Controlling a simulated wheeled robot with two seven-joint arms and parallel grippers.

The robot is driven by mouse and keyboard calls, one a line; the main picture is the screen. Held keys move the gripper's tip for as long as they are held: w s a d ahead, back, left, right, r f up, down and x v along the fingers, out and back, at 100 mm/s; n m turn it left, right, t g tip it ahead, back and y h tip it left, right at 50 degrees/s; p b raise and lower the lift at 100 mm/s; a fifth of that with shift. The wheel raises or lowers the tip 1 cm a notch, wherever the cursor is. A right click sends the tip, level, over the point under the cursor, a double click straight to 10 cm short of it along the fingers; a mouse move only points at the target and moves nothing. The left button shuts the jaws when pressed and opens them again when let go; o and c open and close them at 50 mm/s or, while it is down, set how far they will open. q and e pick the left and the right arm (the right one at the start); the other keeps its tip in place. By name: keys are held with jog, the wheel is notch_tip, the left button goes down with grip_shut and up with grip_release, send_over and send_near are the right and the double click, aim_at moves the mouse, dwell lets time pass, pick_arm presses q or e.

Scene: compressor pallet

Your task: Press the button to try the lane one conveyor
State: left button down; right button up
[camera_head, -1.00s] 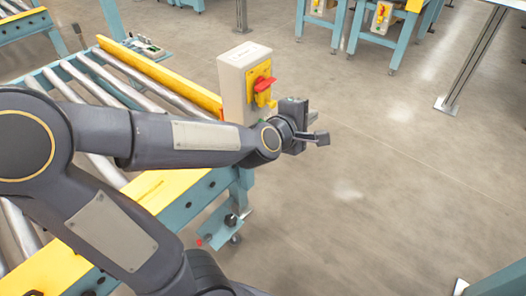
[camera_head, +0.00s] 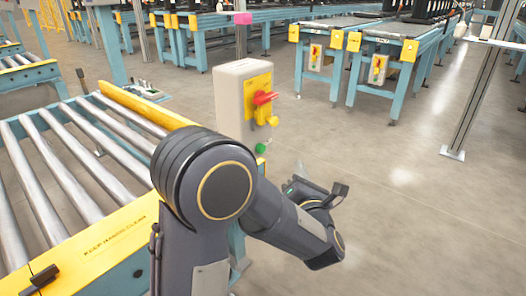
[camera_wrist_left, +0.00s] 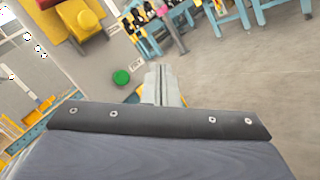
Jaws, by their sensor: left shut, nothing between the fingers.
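A grey control box (camera_head: 230,100) stands at the end of the near roller conveyor. It has a yellow plate with a red rotary switch (camera_head: 264,98) and a round green button (camera_head: 261,148) low on its face. My left gripper (camera_head: 298,186) is below and right of the button, apart from it, partly hidden by my forearm. In the left wrist view, its shut, empty fingers (camera_wrist_left: 162,85) point up the picture, with the green button (camera_wrist_left: 121,77) just left of the tips. My right gripper is not in view.
The near roller conveyor (camera_head: 75,160) with yellow rails fills the left. Other conveyors with similar yellow-and-red switch boxes (camera_head: 378,68) stand at the back. A metal post (camera_head: 475,85) rises at the right. The floor right of the box is clear.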

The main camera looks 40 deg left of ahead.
aim_at(262, 149)
pick_arm(q)
jog(key=a+p, duration=0.1)
jog(key=a, duration=0.7)
jog(key=shift+w+a, duration=0.35)
jog(key=shift+f, duration=0.1)
dwell(1.7)
jog(key=shift+a+b, duration=0.4)
